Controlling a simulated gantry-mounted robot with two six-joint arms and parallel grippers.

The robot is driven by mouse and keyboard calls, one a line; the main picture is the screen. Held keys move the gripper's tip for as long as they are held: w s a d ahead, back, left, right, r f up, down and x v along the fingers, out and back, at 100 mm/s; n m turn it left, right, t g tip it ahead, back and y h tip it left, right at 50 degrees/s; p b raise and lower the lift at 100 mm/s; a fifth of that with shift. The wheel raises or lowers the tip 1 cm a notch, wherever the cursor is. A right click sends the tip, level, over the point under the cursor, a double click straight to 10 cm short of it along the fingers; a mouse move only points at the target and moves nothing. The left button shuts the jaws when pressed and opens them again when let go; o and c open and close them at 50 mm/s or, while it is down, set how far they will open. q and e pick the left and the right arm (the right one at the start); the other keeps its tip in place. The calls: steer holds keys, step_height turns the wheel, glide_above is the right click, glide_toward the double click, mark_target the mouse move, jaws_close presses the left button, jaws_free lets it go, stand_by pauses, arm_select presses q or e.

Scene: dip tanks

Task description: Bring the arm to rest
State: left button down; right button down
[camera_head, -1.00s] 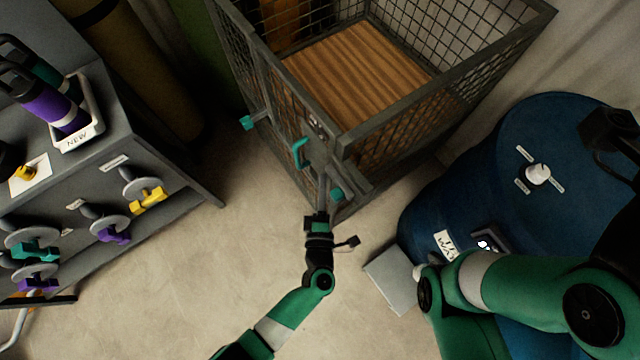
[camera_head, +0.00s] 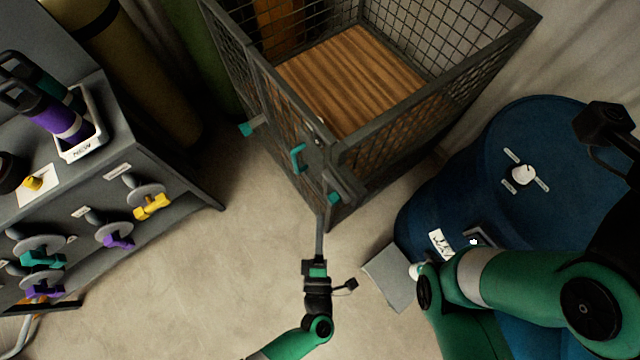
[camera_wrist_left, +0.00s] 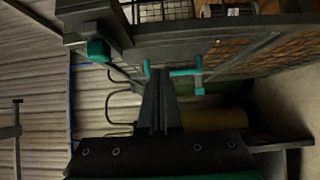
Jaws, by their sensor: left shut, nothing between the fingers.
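My left gripper (camera_head: 320,232) points up the picture toward the wire cage (camera_head: 345,150), its thin fingers together and empty. In the head view its tips lie near the cage's lower front corner; I cannot tell whether they touch. The left arm comes in from the bottom edge. In the left wrist view the shut fingers (camera_wrist_left: 160,90) stand in front of the cage's teal handle (camera_wrist_left: 186,72), with nothing between them.
The cage front carries a teal handle (camera_head: 298,158) and teal knobs. A blue drum (camera_head: 480,180) with a white knob (camera_head: 523,174) stands at right. A grey bench (camera_head: 150,185) with coloured valve handles and a white tray (camera_head: 82,148) stands at left.

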arm_select(q)
steer(key=shift+s, duration=0.9)
